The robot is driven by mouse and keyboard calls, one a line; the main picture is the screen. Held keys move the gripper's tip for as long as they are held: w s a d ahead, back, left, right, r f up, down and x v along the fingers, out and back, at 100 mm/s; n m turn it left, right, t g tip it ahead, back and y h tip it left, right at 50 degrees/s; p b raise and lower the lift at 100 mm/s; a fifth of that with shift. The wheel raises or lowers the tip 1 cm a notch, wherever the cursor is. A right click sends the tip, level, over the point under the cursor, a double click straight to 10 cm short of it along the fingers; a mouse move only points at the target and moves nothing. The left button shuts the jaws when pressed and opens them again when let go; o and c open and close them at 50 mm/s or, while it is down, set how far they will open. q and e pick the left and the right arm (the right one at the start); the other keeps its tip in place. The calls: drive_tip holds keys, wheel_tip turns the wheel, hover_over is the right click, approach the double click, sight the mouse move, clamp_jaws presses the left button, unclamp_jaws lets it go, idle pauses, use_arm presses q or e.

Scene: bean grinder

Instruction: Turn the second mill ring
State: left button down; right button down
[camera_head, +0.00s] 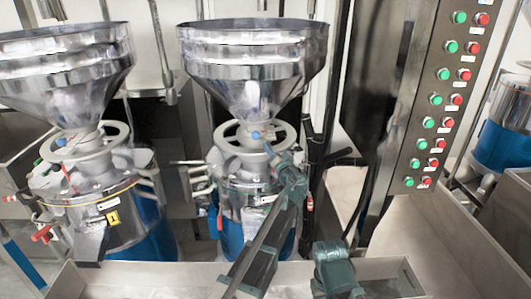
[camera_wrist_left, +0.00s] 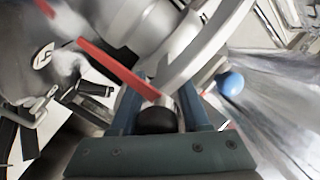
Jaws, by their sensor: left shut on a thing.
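The second mill (camera_head: 245,190) stands in the middle of the head view, with a steel hopper on top and a blue base. Its grey ring (camera_head: 222,137) lies below the hopper. My left gripper (camera_head: 272,152) is at the front right of the ring, shut on it. In the wrist view the ring (camera_wrist_left: 212,48) curves down to my left gripper (camera_wrist_left: 160,112). A red bar (camera_wrist_left: 112,66) and a dark round knob (camera_wrist_left: 157,120) show near the fingers. The exact contact is partly hidden.
Another mill (camera_head: 85,165) stands on the left. A slanted panel of green and red buttons (camera_head: 447,75) is on the right. A blue ball knob (camera_wrist_left: 230,84) sits right of the fingers in the wrist view. A metal trough edge (camera_head: 180,275) runs along the front.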

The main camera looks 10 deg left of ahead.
use_arm(q)
drive_tip(key=shift+w+d+h, duration=0.3)
drive_tip(key=shift+w+d, duration=0.45)
drive_tip(key=shift+d, duration=0.1)
drive_tip(key=c, duration=0.6)
unclamp_jaws()
drive_tip(key=shift+d, duration=0.1)
drive_tip(key=shift+s, duration=0.1)
drive_tip(key=shift+s, duration=0.1)
